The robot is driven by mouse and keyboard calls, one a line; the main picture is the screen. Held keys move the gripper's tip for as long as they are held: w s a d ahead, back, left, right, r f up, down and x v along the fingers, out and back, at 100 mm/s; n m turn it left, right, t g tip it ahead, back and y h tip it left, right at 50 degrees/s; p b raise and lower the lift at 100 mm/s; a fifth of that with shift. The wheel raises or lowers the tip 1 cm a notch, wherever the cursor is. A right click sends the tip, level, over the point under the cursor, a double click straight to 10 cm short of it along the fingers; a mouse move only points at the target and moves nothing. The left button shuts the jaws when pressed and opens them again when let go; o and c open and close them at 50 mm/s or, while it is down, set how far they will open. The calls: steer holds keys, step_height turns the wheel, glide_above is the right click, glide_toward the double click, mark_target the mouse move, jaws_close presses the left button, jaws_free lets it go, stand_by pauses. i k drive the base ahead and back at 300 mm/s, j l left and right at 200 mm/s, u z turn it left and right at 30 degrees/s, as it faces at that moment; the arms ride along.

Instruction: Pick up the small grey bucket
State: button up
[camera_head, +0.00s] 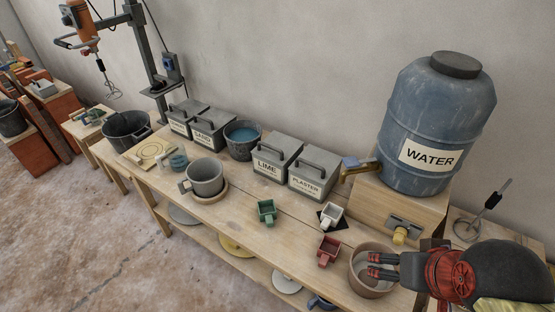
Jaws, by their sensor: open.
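A grey bucket-like vessel (205,180) with a side handle stands upright on a round wooden board on the bench, left of centre. A smaller, square, pale grey cup (331,214) with a handle sits on a black mat right of centre. I cannot tell for sure which one is the small grey bucket.
A green cup (266,211) and a red cup (328,250) stand near the pale cup. Behind are lidded boxes, LIME (273,163) and PLASTER (310,183), and a dark bucket of blue liquid (242,140). A WATER barrel (436,120) stands right. The bench (235,212) front is partly clear.

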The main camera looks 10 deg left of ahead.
mark_target(205, 175)
steer(key=u, duration=1.3)
